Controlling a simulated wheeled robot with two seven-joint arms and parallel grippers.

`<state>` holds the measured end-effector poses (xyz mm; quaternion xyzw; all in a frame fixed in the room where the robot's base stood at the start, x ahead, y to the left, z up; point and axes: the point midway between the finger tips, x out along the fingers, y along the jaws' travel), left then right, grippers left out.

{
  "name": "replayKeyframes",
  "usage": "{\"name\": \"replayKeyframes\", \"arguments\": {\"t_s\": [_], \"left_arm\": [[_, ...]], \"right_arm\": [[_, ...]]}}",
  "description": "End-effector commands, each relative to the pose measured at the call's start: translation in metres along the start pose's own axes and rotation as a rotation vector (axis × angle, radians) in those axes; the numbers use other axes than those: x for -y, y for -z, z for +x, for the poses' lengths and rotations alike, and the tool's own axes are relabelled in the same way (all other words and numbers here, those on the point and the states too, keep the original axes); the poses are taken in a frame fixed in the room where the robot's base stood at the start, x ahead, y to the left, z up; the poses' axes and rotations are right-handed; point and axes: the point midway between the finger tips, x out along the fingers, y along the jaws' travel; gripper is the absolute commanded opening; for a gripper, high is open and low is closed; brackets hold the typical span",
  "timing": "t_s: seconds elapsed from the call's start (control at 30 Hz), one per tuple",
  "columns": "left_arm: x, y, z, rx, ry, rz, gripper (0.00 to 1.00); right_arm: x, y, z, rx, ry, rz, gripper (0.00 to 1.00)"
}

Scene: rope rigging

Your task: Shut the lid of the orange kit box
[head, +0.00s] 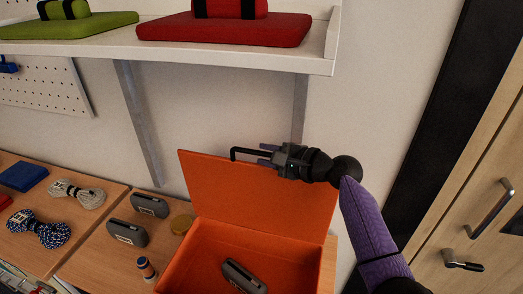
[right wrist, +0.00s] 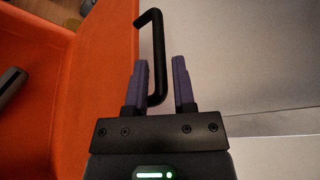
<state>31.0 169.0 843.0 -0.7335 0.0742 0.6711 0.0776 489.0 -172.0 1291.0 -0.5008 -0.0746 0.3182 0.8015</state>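The orange kit box (head: 197,262) stands on the wooden bench with its lid (head: 262,198) raised at the back. A black bar handle (head: 236,151) sits at the lid's top edge; it also shows in the right wrist view (right wrist: 149,15). My right gripper (head: 266,154) is at that edge. In the right wrist view its two purple fingers (right wrist: 160,62) are apart, one each side of the handle bar, with a gap visible on the right side. A grey case (head: 244,275) lies inside the box. My left gripper is out of view.
Left of the box are two grey cases (head: 128,233), a tan round disc (head: 181,224), a small bottle (head: 147,268) and rope coils (head: 39,229). A white shelf (head: 200,50) with a red bag (head: 225,29) hangs above. A wooden cabinet (head: 480,170) stands right.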

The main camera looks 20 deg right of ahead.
Motion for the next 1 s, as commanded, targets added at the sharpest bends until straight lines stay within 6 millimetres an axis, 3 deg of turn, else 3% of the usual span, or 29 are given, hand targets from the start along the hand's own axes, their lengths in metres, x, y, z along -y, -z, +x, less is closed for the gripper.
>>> {"name": "replayKeyframes", "arguments": {"t_s": [0.2,0.47,0.63,1.0], "left_arm": [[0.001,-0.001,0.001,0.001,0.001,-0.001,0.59],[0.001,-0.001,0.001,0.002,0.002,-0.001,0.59],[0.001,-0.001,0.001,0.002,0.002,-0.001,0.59],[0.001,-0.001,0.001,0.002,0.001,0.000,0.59]], "right_arm": [[0.000,0.001,0.019,-0.002,0.000,-0.001,0.32],[0.000,0.001,0.020,-0.002,0.000,-0.003,0.32],[0.000,0.001,0.020,-0.003,-0.001,-0.003,0.00],[0.000,0.001,0.020,-0.003,-0.001,-0.003,0.00]]}}
